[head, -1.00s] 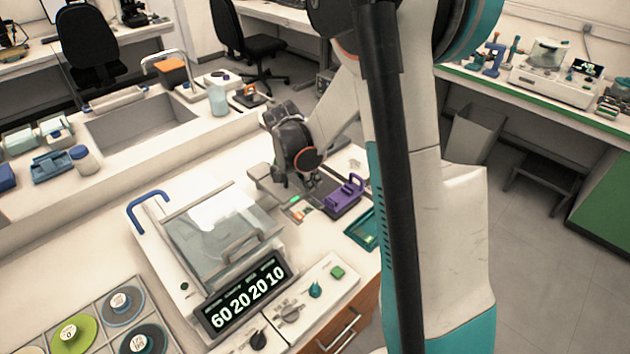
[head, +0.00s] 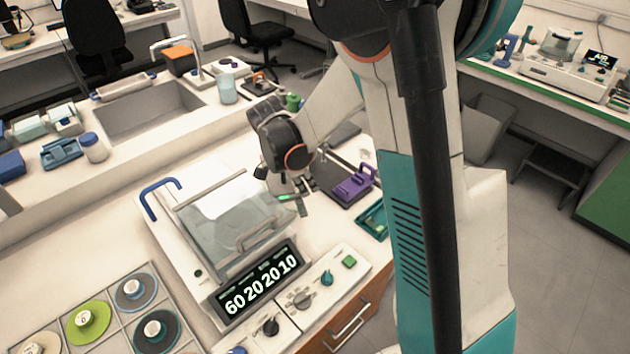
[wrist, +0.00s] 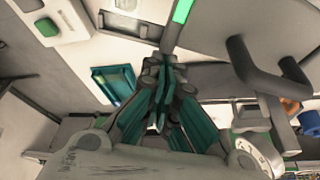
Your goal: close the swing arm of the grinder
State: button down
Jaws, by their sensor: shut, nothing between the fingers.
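The grinder (head: 196,285) is the white machine with a clear lid (head: 215,215), a lid handle and a lit number display. A grey bar with a green-lit strip (head: 290,198) lies right of the lid and looks like its swing arm. The strip also shows in the wrist view (wrist: 183,10). My gripper (head: 303,200) is low beside this bar, between the lid and the purple holder. In the wrist view my gripper (wrist: 160,98) has its fingers together and empty, close against the bar's end; contact is unclear. The bar's pivot is hidden.
The purple holder (head: 352,183) stands right of my gripper, with a teal tray (head: 373,217) in front of it. The lid handle (wrist: 265,70) is close on the right in the wrist view. A blue bent tube (head: 160,190) rises at the grinder's left.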

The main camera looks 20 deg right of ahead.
aim_at(289, 194)
jog(key=shift+s+a, duration=0.15)
jog(key=shift+a, duration=0.55)
jog(key=shift+s+a, duration=0.15)
jog(key=shift+a, duration=1.95)
